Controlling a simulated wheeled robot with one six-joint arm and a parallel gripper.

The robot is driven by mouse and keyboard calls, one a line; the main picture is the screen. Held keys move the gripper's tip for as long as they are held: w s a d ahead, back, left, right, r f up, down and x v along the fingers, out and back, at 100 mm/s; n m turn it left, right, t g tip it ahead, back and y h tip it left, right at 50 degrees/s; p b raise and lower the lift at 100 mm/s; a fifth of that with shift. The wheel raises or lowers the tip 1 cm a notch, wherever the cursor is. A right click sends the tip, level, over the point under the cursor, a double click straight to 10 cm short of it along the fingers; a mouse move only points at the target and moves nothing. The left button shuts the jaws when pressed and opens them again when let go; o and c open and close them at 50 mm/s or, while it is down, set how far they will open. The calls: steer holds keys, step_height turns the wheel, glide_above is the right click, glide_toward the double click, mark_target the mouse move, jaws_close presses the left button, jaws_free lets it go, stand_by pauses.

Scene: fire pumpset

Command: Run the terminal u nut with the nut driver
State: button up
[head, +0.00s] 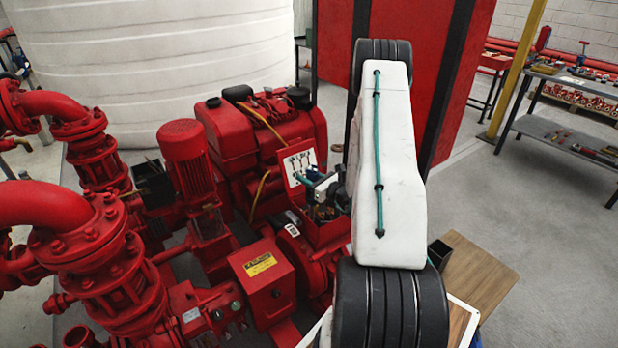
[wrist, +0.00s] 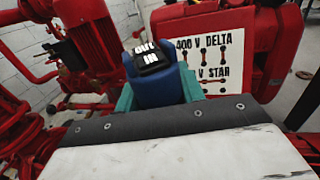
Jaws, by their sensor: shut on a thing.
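The nut driver (wrist: 155,84) shows in the wrist view as a blue body with a black top switch marked OUT and IN. My gripper (wrist: 158,97) is shut on it, with a teal finger at each side. The driver's tip is hidden from the wrist camera. In the head view my gripper (head: 328,186) is above the open red terminal box (head: 318,232) on the pump motor. The terminals inside are small and partly covered by my arm and gripper. I cannot make out the u nut or whether the driver touches it.
The box's raised lid (head: 299,166) carries a white wiring card (wrist: 205,58) reading 400 V DELTA and STAR. Red pumps and pipes (head: 90,240) crowd the left. A wooden board (head: 478,280) lies at the right. Open floor (head: 540,215) lies beyond it.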

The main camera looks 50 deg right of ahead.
steer(key=shift+r, duration=2.95)
